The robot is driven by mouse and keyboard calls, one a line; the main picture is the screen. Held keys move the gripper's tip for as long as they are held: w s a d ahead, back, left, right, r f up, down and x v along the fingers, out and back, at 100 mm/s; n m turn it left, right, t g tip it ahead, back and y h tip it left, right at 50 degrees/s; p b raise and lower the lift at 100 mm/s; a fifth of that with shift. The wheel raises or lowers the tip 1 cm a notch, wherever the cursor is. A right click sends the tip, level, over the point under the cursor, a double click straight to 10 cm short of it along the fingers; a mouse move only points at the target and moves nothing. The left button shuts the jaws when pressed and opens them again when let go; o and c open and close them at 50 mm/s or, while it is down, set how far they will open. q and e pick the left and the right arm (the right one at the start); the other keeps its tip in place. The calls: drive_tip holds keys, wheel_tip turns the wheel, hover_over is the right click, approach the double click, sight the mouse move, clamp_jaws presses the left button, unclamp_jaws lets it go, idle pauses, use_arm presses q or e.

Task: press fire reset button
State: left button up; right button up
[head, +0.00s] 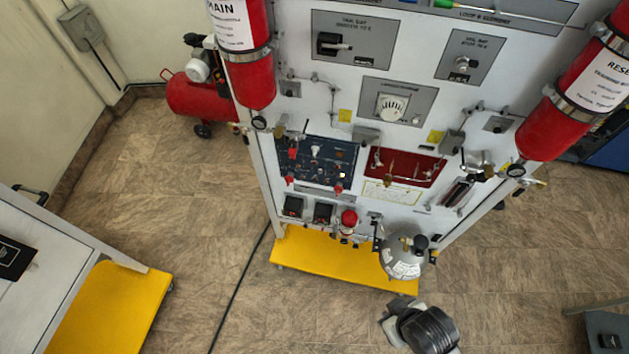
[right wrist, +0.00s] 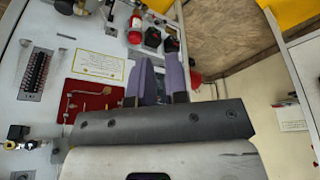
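The white trainer panel (head: 345,85) stands upright in the middle of the head view. It carries a dark blue panel (head: 325,172) with small controls and red parts, and a red panel (head: 412,172) beside it. I cannot tell which control is the fire reset button. My right gripper (head: 390,325) is low in front of the panel, apart from it. In the right wrist view its two purple fingers (right wrist: 158,68) stand apart with an empty gap. They hide the blue panel area; the red panel (right wrist: 85,98) shows left of them. My left gripper is not in view.
Two red cylinders (head: 250,75) (head: 555,125) flank the panel. A silver round vessel (head: 400,262) and a yellow base (head: 310,255) are at its foot. A red compressor (head: 195,98) stands behind left.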

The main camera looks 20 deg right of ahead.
clamp_jaws()
drive_tip(key=shift+d, duration=0.15)
idle(0.9)
drive_tip(key=shift+w, duration=0.1)
